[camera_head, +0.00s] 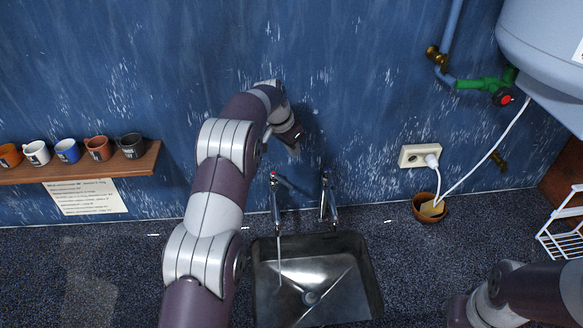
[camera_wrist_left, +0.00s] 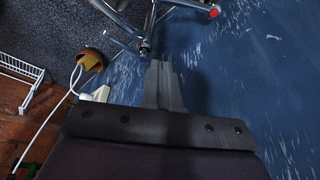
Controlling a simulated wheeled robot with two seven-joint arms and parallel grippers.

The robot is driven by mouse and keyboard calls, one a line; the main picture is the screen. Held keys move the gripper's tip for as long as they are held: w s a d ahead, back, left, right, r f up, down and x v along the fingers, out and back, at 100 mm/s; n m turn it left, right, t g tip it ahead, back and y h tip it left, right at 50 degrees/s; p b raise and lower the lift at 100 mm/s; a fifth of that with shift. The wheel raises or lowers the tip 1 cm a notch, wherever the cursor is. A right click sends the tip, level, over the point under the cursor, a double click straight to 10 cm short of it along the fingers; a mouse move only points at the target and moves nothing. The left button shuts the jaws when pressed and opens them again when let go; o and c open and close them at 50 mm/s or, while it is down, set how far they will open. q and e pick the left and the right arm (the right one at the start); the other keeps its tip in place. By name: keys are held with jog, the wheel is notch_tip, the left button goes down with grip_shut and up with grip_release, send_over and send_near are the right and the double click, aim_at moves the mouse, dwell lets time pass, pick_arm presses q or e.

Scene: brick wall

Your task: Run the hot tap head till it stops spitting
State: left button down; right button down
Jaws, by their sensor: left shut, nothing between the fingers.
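The hot tap (camera_head: 275,195), with a red mark on its head, stands behind the left part of the steel sink (camera_head: 372,272). A thin pale stream runs from its spout into the basin. A second tap (camera_head: 325,200) stands to its right. My left gripper (camera_head: 295,149) is above and behind the taps near the wall, pointing down. In the left wrist view its fingers (camera_wrist_left: 160,66) are together and empty, close in the picture to the second tap (camera_wrist_left: 146,45); I cannot tell whether they touch. The red-marked head (camera_wrist_left: 213,12) is farther right there. My right gripper is out of view.
A wooden shelf (camera_head: 75,168) with several mugs hangs at left above a paper notice (camera_head: 87,197). At right are a wall socket (camera_head: 413,156) with a plug, a brown pot (camera_head: 430,208), a white rack (camera_head: 562,235) and a boiler (camera_head: 545,45). The left counter is clear.

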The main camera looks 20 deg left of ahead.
pick_arm(q)
jog(key=s+b+x, duration=0.1)
jog(key=b+x, duration=0.2)
jog(key=x, duration=0.8)
jog(key=s+a+p, duration=0.1)
jog(key=s+a, duration=0.1)
jog(key=s, duration=0.1)
jog(key=shift+f+p, duration=0.15)
jog(key=shift+p, duration=0.25)
